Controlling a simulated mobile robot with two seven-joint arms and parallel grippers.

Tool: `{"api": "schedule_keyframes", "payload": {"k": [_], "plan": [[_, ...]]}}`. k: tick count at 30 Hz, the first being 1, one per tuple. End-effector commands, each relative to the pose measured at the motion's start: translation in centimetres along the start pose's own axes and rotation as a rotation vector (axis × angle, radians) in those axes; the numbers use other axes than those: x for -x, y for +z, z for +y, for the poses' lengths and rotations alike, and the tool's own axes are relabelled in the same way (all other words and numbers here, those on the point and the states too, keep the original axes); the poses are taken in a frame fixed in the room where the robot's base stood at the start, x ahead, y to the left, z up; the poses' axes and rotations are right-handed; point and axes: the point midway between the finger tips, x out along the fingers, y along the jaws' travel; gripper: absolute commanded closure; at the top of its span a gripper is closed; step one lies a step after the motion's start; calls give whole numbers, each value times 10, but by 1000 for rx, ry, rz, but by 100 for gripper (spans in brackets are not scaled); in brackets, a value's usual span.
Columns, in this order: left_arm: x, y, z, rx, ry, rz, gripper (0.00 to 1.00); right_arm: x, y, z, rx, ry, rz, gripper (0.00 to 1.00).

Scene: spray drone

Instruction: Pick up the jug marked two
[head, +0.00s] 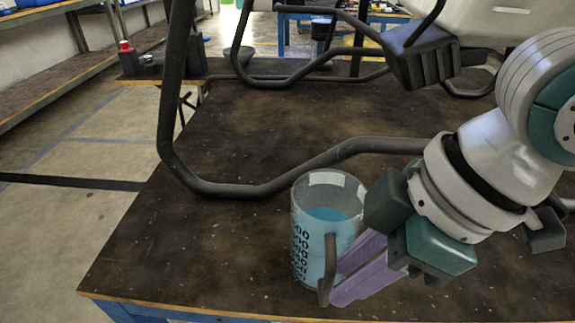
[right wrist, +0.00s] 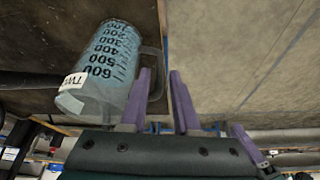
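The clear jug (head: 308,256) stands upright near the table's front edge, with blue liquid inside and dark volume marks. In the right wrist view the jug (right wrist: 105,75) carries a white label whose visible letters read "TW". Its dark grey handle (head: 328,272) faces my right gripper (head: 337,283). The purple fingers of this gripper (right wrist: 161,73) are apart, with the handle's outer bar at or between their tips. I cannot tell whether either finger touches it. My left gripper is not in view.
The drone's dark tubular frame (head: 225,187) stands on the dark table (head: 140,250), close behind the jug. The table's left part is clear. A shelf (head: 60,75) runs along the left wall, with open floor between. A small red-topped item (head: 126,50) stands at the back left.

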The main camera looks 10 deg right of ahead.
Motion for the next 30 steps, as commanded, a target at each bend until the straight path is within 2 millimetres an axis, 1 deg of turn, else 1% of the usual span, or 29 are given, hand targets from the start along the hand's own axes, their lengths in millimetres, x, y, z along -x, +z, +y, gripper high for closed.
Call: {"api": "schedule_keyframes", "payload": {"k": [1, 3, 7, 10, 16, 17, 24, 25, 30], "plan": [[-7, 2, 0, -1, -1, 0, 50, -11, 0, 0, 0, -1, 0, 70], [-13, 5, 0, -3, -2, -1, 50, -24, -2, 0, 0, -1, 1, 70], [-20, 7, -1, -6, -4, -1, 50, -41, -3, 0, 0, 0, 0, 70], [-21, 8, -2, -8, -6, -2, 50, -46, -4, 0, 1, 1, 0, 70], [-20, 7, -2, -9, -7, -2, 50, -45, -4, 0, 2, 2, 0, 70], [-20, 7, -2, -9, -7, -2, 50, -45, -4, 0, 2, 2, 0, 72], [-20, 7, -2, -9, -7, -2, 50, -45, -4, 0, 1, 1, 0, 99], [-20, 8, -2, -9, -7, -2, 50, -45, -4, 0, 1, 1, 0, 100], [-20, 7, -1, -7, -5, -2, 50, -45, -4, 0, 1, 1, 0, 100]]}}
